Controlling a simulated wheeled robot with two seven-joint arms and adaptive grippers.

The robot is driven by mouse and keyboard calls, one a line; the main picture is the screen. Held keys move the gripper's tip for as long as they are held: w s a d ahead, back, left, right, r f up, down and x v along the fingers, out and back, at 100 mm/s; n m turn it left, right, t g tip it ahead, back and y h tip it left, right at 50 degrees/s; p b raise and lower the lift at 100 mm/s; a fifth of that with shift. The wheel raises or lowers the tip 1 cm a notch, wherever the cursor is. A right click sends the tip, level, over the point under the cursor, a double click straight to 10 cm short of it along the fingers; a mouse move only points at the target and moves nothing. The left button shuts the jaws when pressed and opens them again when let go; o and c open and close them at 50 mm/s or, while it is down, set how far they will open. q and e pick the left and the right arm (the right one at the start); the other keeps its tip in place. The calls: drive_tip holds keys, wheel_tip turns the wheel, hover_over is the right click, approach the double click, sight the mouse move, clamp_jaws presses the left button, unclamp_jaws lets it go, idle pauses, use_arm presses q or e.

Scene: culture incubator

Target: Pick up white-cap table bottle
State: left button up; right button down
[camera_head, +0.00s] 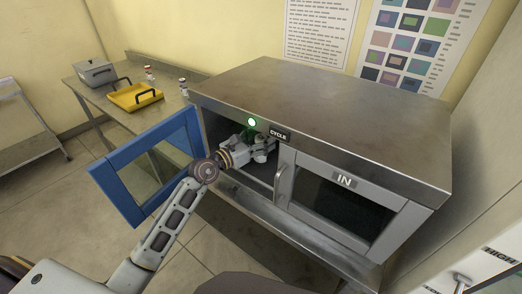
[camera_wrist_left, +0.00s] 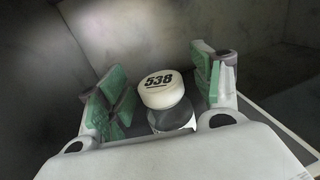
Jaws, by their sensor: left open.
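In the left wrist view a bottle with a white cap marked 538 (camera_wrist_left: 158,90) stands between the two green-padded fingers of my left gripper (camera_wrist_left: 162,92). There is a visible gap between the bottle and the finger on each side. My left gripper is open; in the head view it (camera_head: 262,148) is inside the left opening of the incubator. The bottle in it cannot be made out in the head view. Two small bottles stand on the side table, one by the yellow tray (camera_head: 149,73) and one nearer (camera_head: 183,87). My right gripper is not in view.
The incubator (camera_head: 320,105) has its blue-framed left door (camera_head: 117,193) swung open and its IN door (camera_head: 345,205) shut. A green light (camera_head: 252,122) glows above the opening. A yellow tray (camera_head: 135,95) and a grey lidded box (camera_head: 95,73) are on the side table.

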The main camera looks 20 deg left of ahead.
use_arm(q)
drive_tip(key=shift+c, duration=0.2)
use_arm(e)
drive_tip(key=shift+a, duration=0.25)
use_arm(q)
drive_tip(key=c, duration=1.4)
clamp_jaws()
drive_tip(key=shift+r, duration=0.1)
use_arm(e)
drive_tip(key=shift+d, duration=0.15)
